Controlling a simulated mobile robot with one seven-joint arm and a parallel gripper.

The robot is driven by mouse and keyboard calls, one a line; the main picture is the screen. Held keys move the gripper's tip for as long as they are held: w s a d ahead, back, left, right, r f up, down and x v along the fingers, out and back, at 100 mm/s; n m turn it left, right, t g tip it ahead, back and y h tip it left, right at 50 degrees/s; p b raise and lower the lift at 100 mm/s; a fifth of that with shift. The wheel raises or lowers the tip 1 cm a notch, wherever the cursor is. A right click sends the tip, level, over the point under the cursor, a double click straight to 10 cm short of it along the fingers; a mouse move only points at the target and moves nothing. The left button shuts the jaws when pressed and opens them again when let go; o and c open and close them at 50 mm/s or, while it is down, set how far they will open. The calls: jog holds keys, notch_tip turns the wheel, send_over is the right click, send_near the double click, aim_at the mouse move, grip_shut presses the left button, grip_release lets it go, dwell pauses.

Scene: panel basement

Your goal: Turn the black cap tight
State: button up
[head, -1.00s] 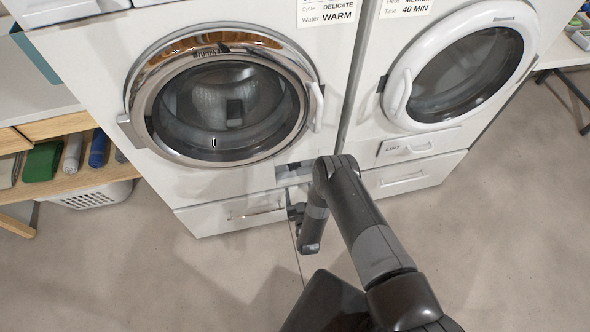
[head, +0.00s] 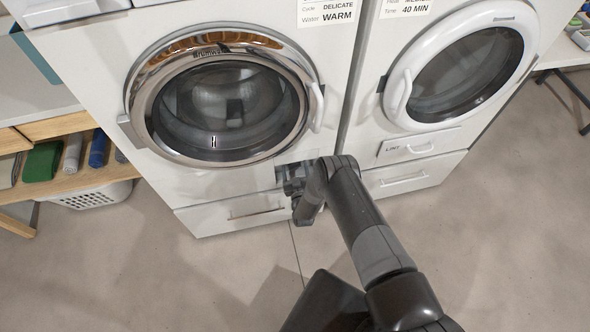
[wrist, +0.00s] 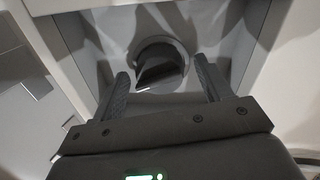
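The black cap (wrist: 158,62) shows in the wrist view as a dark round knob with a raised grip bar. It sits in a recess (wrist: 95,40) low on the front of the left machine. My gripper (wrist: 162,72) is open, with one finger on each side of the cap and a gap visible on both sides. The fingers do not appear to touch it. In the head view my gripper (head: 291,184) is at the recess opening and my arm hides the cap.
The left washing machine (head: 190,185) has a closed round door (head: 225,105) above the recess and a drawer (head: 235,212) below. Another machine (head: 365,150) stands close on the right. The floor in front is clear.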

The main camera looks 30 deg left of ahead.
jog(key=c, duration=0.9)
jog(key=m, duration=0.4)
jog(key=shift+s+g, duration=0.1)
jog(key=shift+g, duration=0.2)
jog(key=m, duration=0.3)
jog(key=shift+a+r, duration=0.1)
jog(key=m, duration=0.4)
jog(key=shift+m+g, duration=0.3)
jog(key=shift+r+m, duration=0.1)
jog(key=shift+m, duration=1.6)
